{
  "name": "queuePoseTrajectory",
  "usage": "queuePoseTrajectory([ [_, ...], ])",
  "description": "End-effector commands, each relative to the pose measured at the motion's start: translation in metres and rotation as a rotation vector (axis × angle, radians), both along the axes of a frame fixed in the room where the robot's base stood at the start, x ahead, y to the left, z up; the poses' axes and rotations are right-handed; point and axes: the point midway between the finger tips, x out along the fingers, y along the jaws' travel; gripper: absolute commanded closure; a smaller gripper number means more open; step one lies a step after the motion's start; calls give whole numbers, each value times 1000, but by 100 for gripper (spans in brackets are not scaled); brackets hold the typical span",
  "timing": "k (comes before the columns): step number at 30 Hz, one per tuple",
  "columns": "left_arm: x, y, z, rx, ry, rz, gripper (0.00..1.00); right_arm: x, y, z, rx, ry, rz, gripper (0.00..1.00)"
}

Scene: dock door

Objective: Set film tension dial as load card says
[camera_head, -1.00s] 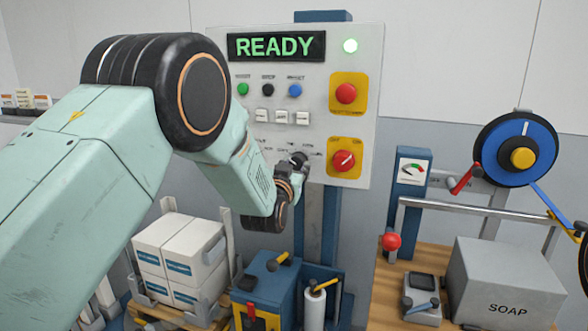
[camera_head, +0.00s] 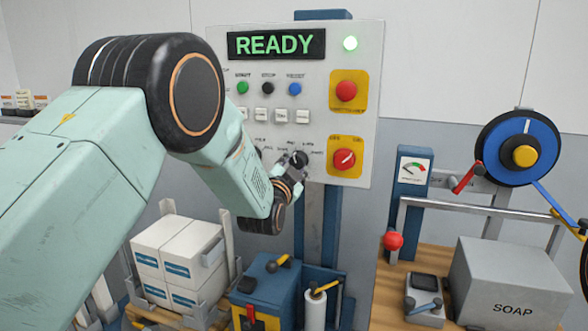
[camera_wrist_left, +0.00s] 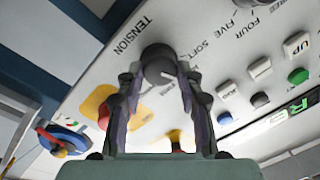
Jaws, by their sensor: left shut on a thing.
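The film tension dial is a dark round knob (camera_head: 300,157) low on the grey control panel (camera_head: 225,40), left of the lower yellow plate. In the left wrist view the dial (camera_wrist_left: 158,60) sits beside the word TENSION, with SOFT printed at its other side. My left gripper (camera_head: 295,170) is shut on the dial; in the left wrist view its two fingers (camera_wrist_left: 158,78) flank the knob. The dial's pointer setting cannot be read. No load card can be made out with readable text. My right gripper is not in view.
Several buttons, a red push button (camera_head: 346,91) and a red rotary switch (camera_head: 344,159) are close by. Boxes (camera_head: 178,258) stand below left; a SOAP carton (camera_head: 510,282) lies right.

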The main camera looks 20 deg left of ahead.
Motion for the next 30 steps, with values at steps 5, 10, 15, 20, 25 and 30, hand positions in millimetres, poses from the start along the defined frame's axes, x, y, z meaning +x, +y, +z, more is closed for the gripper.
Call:
queuePoseTrajectory([
  [5, 0, 1, -2, 24, 3, 2, 95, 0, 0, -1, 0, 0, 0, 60],
  [10, 0, 1, -2, 27, 3, 2, 95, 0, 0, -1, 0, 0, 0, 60],
  [15, 0, 1, -1, 26, 3, 2, 95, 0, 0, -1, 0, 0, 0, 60],
  [20, 0, 1, -1, 26, 3, 2, 53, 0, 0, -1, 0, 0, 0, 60],
  [25, 0, 1, -1, 26, 1, 1, 40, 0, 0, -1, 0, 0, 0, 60],
  [30, 0, 0, 0, 26, 0, 1, 40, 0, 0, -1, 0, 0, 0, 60],
])
